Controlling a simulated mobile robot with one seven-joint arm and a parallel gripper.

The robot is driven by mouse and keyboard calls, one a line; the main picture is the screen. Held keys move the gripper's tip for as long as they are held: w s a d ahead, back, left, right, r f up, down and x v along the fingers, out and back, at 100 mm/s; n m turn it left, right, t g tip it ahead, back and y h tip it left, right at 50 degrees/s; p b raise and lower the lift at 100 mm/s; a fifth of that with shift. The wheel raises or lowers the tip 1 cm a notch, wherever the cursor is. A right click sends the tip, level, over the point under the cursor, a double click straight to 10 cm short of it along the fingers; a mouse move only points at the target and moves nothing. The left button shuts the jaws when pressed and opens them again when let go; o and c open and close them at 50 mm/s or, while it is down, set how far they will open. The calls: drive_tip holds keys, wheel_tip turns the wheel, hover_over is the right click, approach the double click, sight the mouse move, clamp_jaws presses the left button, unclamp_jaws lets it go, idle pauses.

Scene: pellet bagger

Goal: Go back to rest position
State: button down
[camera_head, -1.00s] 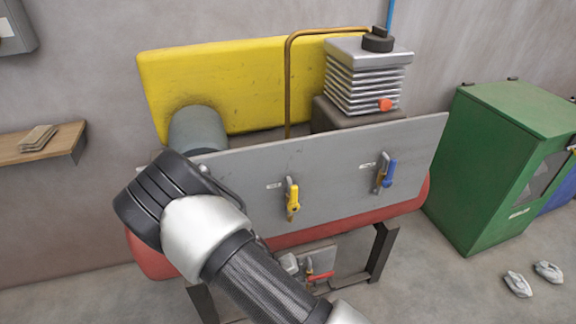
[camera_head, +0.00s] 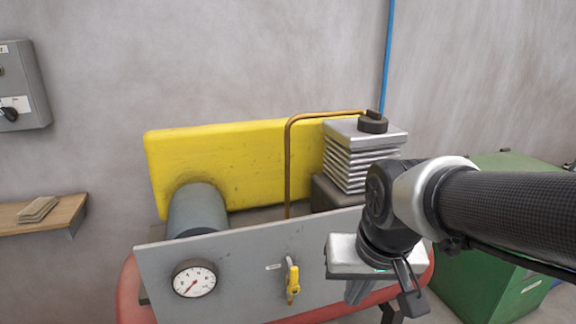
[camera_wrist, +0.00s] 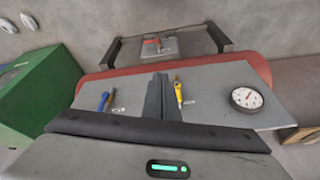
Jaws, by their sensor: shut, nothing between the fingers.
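My gripper (camera_head: 357,292) is at the right of the head view, in front of the grey panel (camera_head: 235,270) of the compressor. It points down and its fingers look shut and empty. In the wrist view the fingers (camera_wrist: 160,97) stand close together between the blue-handled valve (camera_wrist: 104,101) and the yellow-handled valve (camera_wrist: 178,91). The yellow valve (camera_head: 292,280) also shows in the head view, left of my gripper. My arm hides the blue valve there. I cannot tell the gap between fingers and panel.
The panel carries a round gauge (camera_head: 194,280). Behind it are a yellow guard (camera_head: 240,155), a finned cylinder block (camera_head: 355,160) and a copper pipe (camera_head: 288,165). A green cabinet (camera_head: 480,280) stands at right. A wooden shelf (camera_head: 65,212) and grey wall box (camera_head: 25,85) are at left.

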drive_tip(key=s+d+r+t, duration=0.2)
drive_tip(key=s+d+r, duration=0.1)
drive_tip(key=s+r, duration=0.25)
wheel_tip(320, 180, up, 20)
drive_tip(key=p, duration=2.1)
drive_tip(key=shift+s+r+h+p, duration=0.2)
drive_tip(key=shift+s+h+p, duration=0.05)
drive_tip(key=shift+h+p, duration=0.05)
drive_tip(key=shift+a, duration=0.1)
